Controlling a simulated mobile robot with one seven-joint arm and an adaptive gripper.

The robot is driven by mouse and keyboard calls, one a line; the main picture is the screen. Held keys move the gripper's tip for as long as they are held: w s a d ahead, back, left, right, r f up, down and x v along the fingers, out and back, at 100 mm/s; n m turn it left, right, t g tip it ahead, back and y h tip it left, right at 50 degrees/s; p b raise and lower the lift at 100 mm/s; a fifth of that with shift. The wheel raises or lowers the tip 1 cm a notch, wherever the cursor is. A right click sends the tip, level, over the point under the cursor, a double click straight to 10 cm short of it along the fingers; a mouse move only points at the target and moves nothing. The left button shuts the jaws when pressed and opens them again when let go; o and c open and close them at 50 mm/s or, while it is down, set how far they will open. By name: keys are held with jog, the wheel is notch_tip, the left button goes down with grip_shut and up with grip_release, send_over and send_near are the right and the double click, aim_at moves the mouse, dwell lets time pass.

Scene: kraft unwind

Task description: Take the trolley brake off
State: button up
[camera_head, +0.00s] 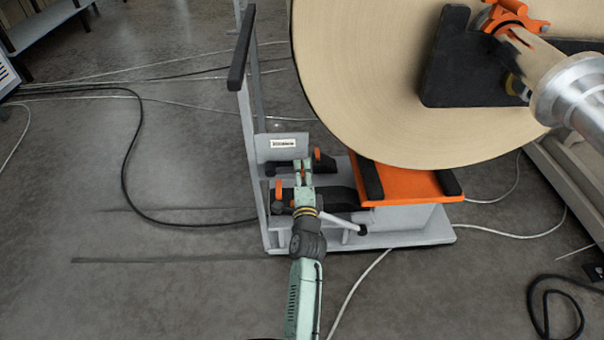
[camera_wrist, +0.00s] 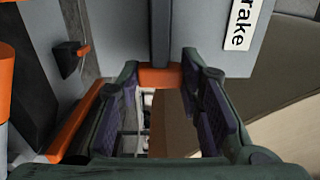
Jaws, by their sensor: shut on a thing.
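The grey trolley (camera_head: 380,240) stands at the centre of the head view, with an upright push handle (camera_head: 242,48) on its left. A white label (camera_head: 284,143) is on its grey plate; in the wrist view the label (camera_wrist: 240,24) reads "rake", its start cut off. My gripper (camera_head: 302,172) reaches in below this plate. In the wrist view, my gripper's (camera_wrist: 160,76) two fingers are shut on the orange end of the brake lever (camera_wrist: 160,77). The dark bar of the lever runs upward from it. My fingers partly hide the lever in the head view.
Orange-tipped parts stand left (camera_head: 278,190) and right (camera_head: 318,155) of my gripper. A large kraft roll (camera_head: 370,90) hangs over the trolley's orange cradle (camera_head: 410,186). Cables, including a black one (camera_head: 130,150), cross the floor. The floor left of the trolley is otherwise open.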

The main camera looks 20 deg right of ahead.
aim_at(288, 144)
grip_shut()
jog(key=shift+r, duration=0.15)
jog(key=r+n, duration=0.1)
jog(key=r+n+p, duration=0.1)
jog(key=r+n, duration=0.1)
jog(key=shift+w+a+n, duration=0.1)
jog(key=shift+a+n, duration=0.15)
jog(key=shift+n, duration=0.15)
jog(key=n, duration=0.1)
jog(key=a+r+n+p, duration=0.1)
jog(key=r+n, duration=0.1)
jog(key=shift+w+a+r+n+p, duration=0.15)
jog(key=shift+r+n+p, duration=0.1)
jog(key=shift+n+p, duration=0.1)
jog(key=a+r+n, duration=0.1)
jog(key=n+p, duration=0.1)
jog(key=n, duration=0.1)
jog(key=shift+w+a+r, duration=0.3)
jog(key=shift+a+r, duration=0.1)
jog(key=shift+w+a+r+n, duration=0.15)
jog(key=shift+a+r+n, duration=0.15)
jog(key=shift+a+n, duration=0.45)
jog(key=shift+w+a+r+n, duration=0.15)
jog(key=shift+a+r+n, duration=0.15)
jog(key=shift+n, duration=0.7)
